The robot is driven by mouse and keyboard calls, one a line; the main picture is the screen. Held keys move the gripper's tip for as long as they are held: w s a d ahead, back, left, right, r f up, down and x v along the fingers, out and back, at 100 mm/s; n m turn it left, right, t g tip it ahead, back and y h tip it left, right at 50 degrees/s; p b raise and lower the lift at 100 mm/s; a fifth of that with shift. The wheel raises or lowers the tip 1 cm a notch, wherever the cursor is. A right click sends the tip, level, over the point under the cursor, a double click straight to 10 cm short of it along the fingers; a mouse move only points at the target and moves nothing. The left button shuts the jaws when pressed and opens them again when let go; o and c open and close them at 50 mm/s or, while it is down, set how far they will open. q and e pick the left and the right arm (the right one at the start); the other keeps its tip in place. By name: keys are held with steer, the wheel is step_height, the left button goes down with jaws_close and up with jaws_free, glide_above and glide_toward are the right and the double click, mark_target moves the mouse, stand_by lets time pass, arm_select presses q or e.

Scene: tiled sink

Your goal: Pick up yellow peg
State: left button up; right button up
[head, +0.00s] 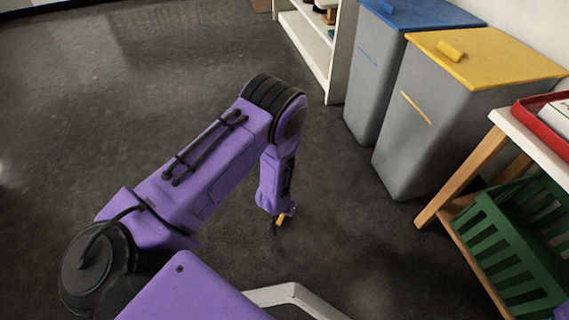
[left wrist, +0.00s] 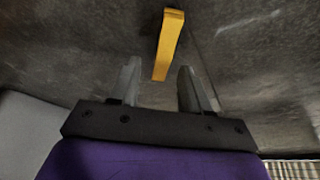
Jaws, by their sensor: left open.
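The yellow peg (left wrist: 169,42) is a slim, straight bar. In the left wrist view its near end reaches toward the gap between my left fingertips, and its far end points away. In the head view a small part of the peg (head: 282,217) shows beside the purple wrist, over the dark floor. My left gripper (left wrist: 158,68) is open, with one grey finger on each side of the gap and no visible grip on the peg. In the head view my left gripper (head: 276,225) points down and is small and dark.
A grey bin with a yellow lid (head: 500,62) and one with a blue lid (head: 425,14) stand at the upper right. A wooden-legged table (head: 465,175) and green crate (head: 512,250) are at the right. A white shelf (head: 312,45) stands behind. The left floor is clear.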

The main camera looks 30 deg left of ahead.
arm_select(q)
steer(key=shift+w+f, duration=0.15)
steer(key=shift+f, duration=0.3)
arm_select(e)
steer(key=shift+w+d+f+t, duration=0.3)
steer(key=shift+w+d+f, duration=0.05)
steer(key=shift+w+f, duration=0.1)
arm_select(q)
steer(key=shift+r, duration=0.1)
jaws_close()
arm_select(e)
steer(key=shift+r, duration=0.1)
